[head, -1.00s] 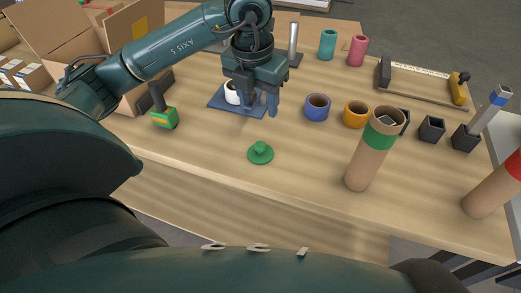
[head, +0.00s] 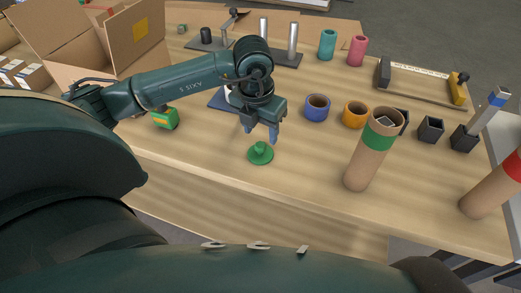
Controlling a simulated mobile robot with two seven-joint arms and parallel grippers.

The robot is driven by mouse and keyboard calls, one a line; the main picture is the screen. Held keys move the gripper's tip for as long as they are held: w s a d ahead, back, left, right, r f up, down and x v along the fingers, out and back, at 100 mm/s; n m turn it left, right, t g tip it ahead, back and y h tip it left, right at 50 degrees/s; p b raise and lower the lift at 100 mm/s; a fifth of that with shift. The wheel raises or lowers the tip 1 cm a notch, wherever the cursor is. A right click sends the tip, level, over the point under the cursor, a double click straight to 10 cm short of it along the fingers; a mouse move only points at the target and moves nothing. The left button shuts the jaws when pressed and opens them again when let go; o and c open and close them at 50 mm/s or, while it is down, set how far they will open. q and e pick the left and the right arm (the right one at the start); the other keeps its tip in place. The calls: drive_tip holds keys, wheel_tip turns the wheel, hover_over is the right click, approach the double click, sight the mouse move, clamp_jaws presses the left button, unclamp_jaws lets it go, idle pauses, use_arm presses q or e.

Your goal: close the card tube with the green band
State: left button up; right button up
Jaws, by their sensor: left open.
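The card tube with the green band (head: 369,158) stands on the table right of centre. Its top is open and something pale shows inside the mouth. A green lid with a knob (head: 261,154) lies on the table to the left of the tube. My left gripper (head: 260,133) is open and empty, fingers pointing down, just above and behind the green lid. I cannot tell whether the fingers touch the lid's knob; they look apart from it. My right gripper is not in view.
A blue cup (head: 317,108) and an orange cup (head: 355,114) stand behind the tube. A red-banded tube (head: 490,190) is at the right edge. Black square cups (head: 431,130) stand right of the green-banded tube. The table between lid and tube is clear.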

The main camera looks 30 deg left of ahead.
sight(260, 145)
use_arm(q)
wheel_tip(260, 145, down, 4)
drive_tip(key=shift+f+p, duration=0.2)
drive_tip(key=shift+p, duration=0.1)
drive_tip(key=c, duration=1)
